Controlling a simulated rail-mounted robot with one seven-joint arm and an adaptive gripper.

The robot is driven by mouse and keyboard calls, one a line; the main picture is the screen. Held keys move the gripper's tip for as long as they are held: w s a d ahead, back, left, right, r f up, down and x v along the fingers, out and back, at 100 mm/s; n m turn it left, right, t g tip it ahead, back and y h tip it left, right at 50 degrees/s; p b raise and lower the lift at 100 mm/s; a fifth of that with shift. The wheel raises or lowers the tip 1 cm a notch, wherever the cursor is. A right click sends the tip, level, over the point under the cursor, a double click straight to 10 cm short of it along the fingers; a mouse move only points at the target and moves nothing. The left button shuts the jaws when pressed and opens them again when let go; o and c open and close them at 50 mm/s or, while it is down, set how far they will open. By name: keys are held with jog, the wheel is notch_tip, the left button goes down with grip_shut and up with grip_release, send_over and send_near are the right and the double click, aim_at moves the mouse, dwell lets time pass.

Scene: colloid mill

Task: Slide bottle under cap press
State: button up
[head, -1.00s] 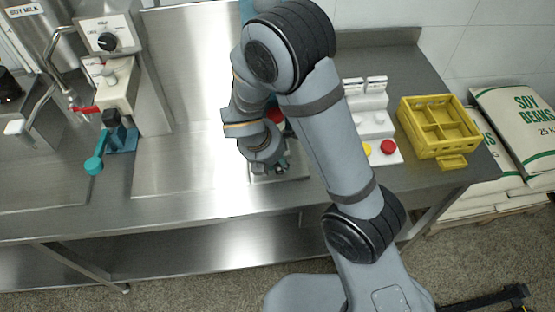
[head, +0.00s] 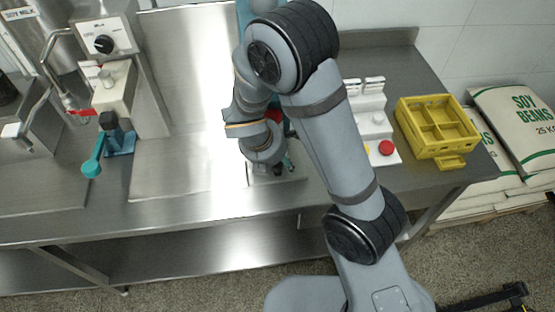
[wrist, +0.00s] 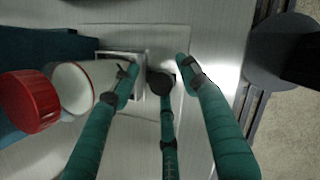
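My gripper (wrist: 160,75) has teal fingers with dark grey joints. They are spread apart in the wrist view, with nothing clearly held between them. In the head view my gripper (head: 279,165) is low over the bench, mostly hidden by my wrist. A ribbed red cap-like part (wrist: 30,102) and a white round part with a pale top (wrist: 73,88) are left of the fingers. The white part is close to the left finger; I cannot tell whether they touch, or whether it is the bottle. A dark blue body (wrist: 40,48), perhaps the press, stands behind them. My arm hides most of this area in the head view.
A pale square plate (wrist: 108,64) lies below the fingers. A white panel with a red button (head: 386,147) and a yellow crate (head: 437,126) are to the right. A teal-handled tap (head: 92,160) is at the left. Bare steel bench (head: 190,170) lies between.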

jog(key=shift+a, duration=0.1)
jog(key=shift+s+a+r, duration=0.1)
jog(key=shift+r, duration=0.25)
jog(key=v, duration=1.1)
jog(key=x, duration=1.2)
jog(key=shift+s, duration=0.1)
jog(key=shift+a, duration=0.15)
jog(key=shift+s+a, duration=0.1)
jog(key=shift+a, duration=0.1)
